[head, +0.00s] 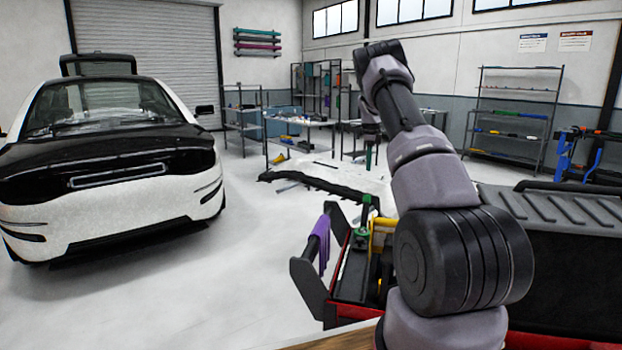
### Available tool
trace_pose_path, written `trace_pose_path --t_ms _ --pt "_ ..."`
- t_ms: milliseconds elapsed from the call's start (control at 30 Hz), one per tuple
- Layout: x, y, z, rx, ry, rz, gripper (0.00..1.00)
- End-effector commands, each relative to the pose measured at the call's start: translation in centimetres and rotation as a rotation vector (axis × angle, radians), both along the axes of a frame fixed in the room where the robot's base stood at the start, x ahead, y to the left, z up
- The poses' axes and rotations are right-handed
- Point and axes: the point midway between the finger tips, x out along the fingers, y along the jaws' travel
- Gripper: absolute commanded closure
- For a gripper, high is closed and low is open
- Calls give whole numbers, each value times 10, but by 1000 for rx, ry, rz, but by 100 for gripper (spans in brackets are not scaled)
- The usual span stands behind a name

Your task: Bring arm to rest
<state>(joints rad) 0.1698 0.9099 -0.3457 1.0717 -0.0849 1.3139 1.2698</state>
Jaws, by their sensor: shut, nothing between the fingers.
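My arm (435,180) rises from the lower right, bends at the top near the picture's centre, and its far end hangs downward. My gripper (369,155) is small in the head view, pointing down below the bend. It looks shut with nothing held, above and beyond the open red tool cart (345,312). Part of my forearm is hidden behind the nearer links.
A white and black car (110,215) stands at the left. A dark-edged bumper-like panel (320,184) lies beyond the cart. A black ridged case (565,260) is at the right. Shelves (515,110) line the back wall. The floor between car and cart is clear.

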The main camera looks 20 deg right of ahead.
Motion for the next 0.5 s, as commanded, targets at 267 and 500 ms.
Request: trace_pose_path --t_ms 267,500 --pt "-16 21 52 13 -51 103 100" --pt "-76 81 154 20 -164 392 100"
